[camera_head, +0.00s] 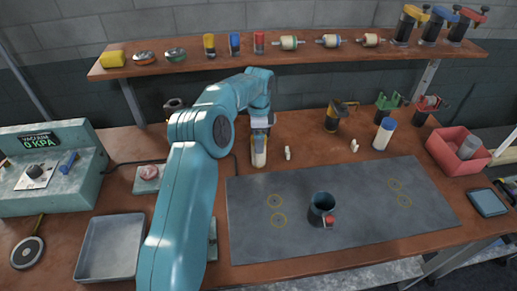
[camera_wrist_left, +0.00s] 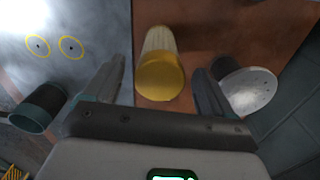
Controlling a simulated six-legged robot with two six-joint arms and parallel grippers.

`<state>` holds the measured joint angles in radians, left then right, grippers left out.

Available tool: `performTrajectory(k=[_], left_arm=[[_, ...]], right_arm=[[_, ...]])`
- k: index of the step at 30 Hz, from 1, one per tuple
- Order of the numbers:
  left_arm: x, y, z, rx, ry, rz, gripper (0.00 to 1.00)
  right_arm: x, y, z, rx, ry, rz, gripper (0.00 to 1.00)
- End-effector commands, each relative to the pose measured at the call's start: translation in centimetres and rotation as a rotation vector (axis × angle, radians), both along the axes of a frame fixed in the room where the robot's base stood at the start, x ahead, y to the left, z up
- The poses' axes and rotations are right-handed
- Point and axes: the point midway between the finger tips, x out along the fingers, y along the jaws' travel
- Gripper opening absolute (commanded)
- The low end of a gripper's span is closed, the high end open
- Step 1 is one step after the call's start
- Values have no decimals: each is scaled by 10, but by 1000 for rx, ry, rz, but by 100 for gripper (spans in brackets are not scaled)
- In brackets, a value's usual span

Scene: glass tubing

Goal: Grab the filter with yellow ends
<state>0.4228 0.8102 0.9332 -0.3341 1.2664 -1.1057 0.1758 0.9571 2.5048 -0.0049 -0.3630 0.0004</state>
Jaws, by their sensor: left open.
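The filter with a yellow end (camera_wrist_left: 160,75) stands on the brown bench top in the left wrist view, its yellow cap toward the camera and a pale ribbed body behind. In the head view its pale body (camera_head: 259,157) shows just below my left gripper (camera_head: 261,124), at the back edge of the grey mat. In the wrist view the fingers of my left gripper (camera_wrist_left: 157,85) are apart, one on each side of the filter, with visible gaps. The filter's top is partly hidden by the gripper in the head view. My right gripper is not in view.
A dark cup (camera_head: 321,210) stands on the grey mat (camera_head: 360,215). Small white pieces (camera_head: 287,153) and a white bottle with a blue cap (camera_head: 384,134) stand behind the mat. A red bin (camera_head: 447,160) is at right. A shelf (camera_head: 290,58) with several parts runs above the bench.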

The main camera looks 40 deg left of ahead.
Motion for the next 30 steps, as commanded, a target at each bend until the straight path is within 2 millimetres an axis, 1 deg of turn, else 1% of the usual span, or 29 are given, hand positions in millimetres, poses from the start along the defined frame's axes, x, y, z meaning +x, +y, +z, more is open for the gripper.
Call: performTrajectory(k=[1, 3, 8, 9, 11, 12, 14, 15, 16, 25, 28, 30], left_arm=[[0, 0, -5, -1, 1, 0, 85], [0, 0, -8, 0, 0, 0, 85], [0, 0, -8, 0, 0, 0, 85], [0, 0, -8, 0, 0, 0, 81], [0, 0, -8, 0, 0, 0, 62], [0, 0, -8, 0, 0, 0, 49], [0, 0, -8, -1, -1, 0, 29], [0, 0, -8, -1, -1, 0, 16], [0, 0, -8, -1, -1, 0, 9], [0, 0, -5, 1, -2, 0, 9], [1, 0, 3, 1, -2, 0, 9], [1, 1, 12, 2, -6, 1, 9]], right_arm=[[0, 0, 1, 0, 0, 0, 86], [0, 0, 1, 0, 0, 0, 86], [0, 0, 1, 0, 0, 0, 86], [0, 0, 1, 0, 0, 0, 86], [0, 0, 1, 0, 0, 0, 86], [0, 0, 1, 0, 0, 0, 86], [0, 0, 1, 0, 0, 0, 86], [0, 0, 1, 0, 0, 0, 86], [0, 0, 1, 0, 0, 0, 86], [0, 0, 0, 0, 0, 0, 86], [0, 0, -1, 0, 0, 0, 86], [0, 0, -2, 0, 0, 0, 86]])
